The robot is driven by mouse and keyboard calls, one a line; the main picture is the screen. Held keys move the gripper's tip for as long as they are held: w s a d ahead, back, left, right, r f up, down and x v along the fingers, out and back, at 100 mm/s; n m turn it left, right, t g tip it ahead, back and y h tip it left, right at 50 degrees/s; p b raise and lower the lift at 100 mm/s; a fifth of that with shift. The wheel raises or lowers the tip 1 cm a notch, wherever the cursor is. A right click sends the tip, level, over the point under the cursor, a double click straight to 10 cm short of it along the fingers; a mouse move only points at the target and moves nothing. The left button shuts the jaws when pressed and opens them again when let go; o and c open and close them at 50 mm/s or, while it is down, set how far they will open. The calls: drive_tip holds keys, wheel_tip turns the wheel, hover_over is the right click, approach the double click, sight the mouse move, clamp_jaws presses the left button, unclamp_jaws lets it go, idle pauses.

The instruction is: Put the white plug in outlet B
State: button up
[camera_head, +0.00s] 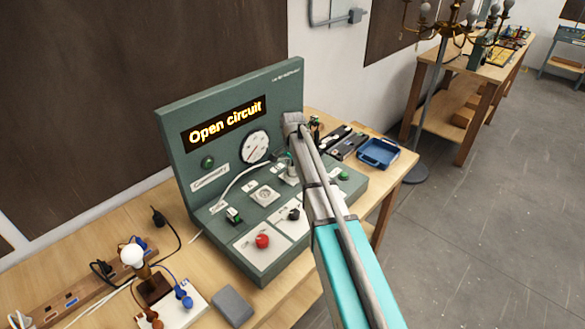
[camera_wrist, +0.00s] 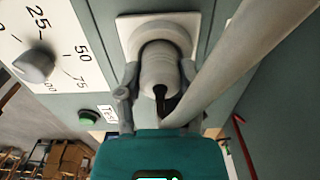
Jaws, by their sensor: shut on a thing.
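The white plug (camera_wrist: 160,66) is between my gripper's fingers (camera_wrist: 158,84) in the wrist view, with a dark cord end at its back. Its front is up against the round socket of a square white outlet (camera_wrist: 128,28) on the green console; how deep it sits cannot be told. No letter is readable on this outlet. In the head view my gripper (camera_head: 287,158) is over the right part of the console (camera_head: 310,215), and my arm hides much of the plug and outlet. Another outlet (camera_head: 264,195) with a white plate is uncovered to the left.
The console's display (camera_head: 226,124) reads "Open circuit". A blue tray (camera_head: 378,153) is at right.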

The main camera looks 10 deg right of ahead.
drive_tip(key=shift+f, duration=0.15)
drive_tip(key=o, duration=1.2)
drive_tip(key=shift+r, duration=0.2)
